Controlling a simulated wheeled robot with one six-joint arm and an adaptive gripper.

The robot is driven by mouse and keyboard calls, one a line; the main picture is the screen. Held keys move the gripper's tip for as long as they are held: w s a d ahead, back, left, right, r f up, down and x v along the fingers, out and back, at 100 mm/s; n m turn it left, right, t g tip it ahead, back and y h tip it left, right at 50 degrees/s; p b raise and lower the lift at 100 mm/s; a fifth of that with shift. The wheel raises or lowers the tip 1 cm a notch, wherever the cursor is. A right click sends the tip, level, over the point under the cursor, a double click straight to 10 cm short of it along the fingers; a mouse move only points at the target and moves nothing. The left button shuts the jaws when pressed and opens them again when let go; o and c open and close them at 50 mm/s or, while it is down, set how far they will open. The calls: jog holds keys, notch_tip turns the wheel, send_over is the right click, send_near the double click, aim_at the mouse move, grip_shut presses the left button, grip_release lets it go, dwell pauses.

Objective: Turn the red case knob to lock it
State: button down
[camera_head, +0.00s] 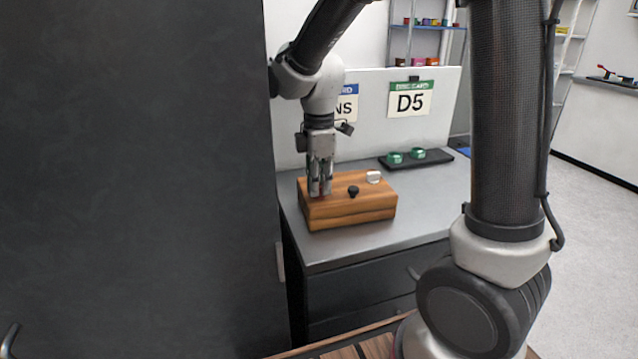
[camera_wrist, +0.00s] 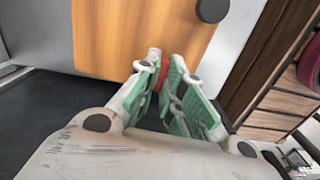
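The wooden case (camera_head: 350,213) lies on the grey bench top, and its top fills much of the wrist view (camera_wrist: 115,35). My gripper (camera_head: 320,190) points straight down over the case's left front part. In the wrist view its green-padded fingers (camera_wrist: 163,72) are close together on either side of the red case knob (camera_wrist: 161,75), with both fingers seeming to touch it. The fingers hide most of the knob, so its turned angle cannot be read. Only a trace of red shows between the fingertips in the head view.
A black knob (camera_head: 353,191) and a small white piece (camera_head: 373,177) are on the case top, right of my gripper. A black tray (camera_head: 440,161) with green rings stands at the back of the bench (camera_head: 400,215). A "D5" card (camera_head: 411,101) hangs behind.

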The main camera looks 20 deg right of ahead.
jog(key=shift+m, duration=0.4)
jog(key=m, duration=0.3)
jog(key=shift+m, duration=0.4)
jog(key=m, duration=0.4)
jog(key=shift+m, duration=0.3)
jog(key=m, duration=0.4)
jog(key=shift+m, duration=2)
jog(key=c, duration=1.5)
grip_release()
jog(key=shift+c, duration=0.2)
